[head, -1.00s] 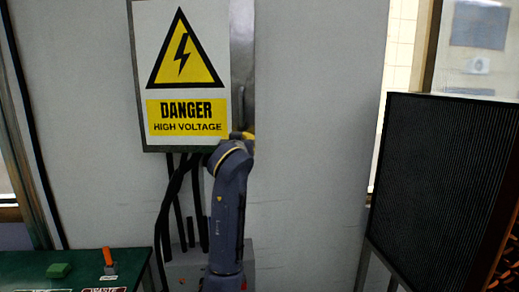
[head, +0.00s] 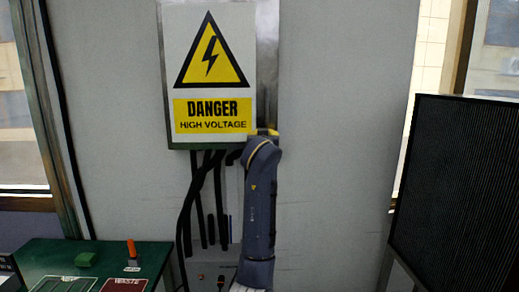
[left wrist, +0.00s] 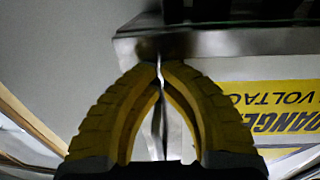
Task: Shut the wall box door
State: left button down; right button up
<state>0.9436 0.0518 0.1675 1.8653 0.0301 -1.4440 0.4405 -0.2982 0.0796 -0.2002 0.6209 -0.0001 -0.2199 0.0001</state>
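The wall box door (head: 247,50) carries a yellow and white danger sign and hangs on the grey wall. A metal strip (head: 268,60) shows along its right side; I cannot tell how wide any gap there is. My left gripper (head: 262,133) is at the box's lower right corner, its arm rising from below. In the left wrist view the sign is upside down on the right (left wrist: 285,105), and the fingertips (left wrist: 160,66) of my left gripper meet in front of the metal bottom edge. I see nothing clearly gripped. My right gripper is out of view.
Black cables (head: 205,195) hang below the box. A green table (head: 50,258) with a green block and an orange-handled switch stands at lower left. A dark ribbed panel (head: 455,190) stands at right. The wall right of the box is clear.

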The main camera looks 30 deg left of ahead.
pick_arm(q)
jog(key=w+d+v, duration=0.1)
jog(key=v, duration=1.2)
jog(key=s+f+m+g+h, duration=0.1)
jog(key=s+f+m+g, duration=0.3)
jog(key=f, duration=1.3)
jog(key=s+f+m+h, duration=0.15)
jog(key=s+f, duration=0.45)
jog(key=f, duration=1)
jog(key=s+d+f+m+g+h, duration=0.15)
jog(key=s+f+m, duration=0.25)
jog(key=s+f, duration=0.9)
jog(key=s+d+f+m+g, duration=0.2)
jog(key=s+f+m+g, duration=0.1)
jog(key=s+f, duration=0.9)
jog(key=s+d+f+g+h, duration=0.1)
jog(key=s+d+f, duration=0.1)
jog(key=f, duration=0.8)
jog(key=s+d+f+g+h, duration=0.1)
jog(key=s+d+f, duration=0.1)
jog(key=f, duration=0.9)
jog(key=s+d+f+g+h, duration=0.1)
jog(key=s+d+f, duration=0.1)
jog(key=f, duration=0.8)
jog(key=s+f+n+g+h, duration=0.1)
jog(key=s+f+n+g, duration=0.2)
jog(key=s+f, duration=1.5)
jog(key=shift+s+d+h, duration=0.25)
jog(key=shift+s+h, duration=0.15)
jog(key=shift+s, duration=0.7)
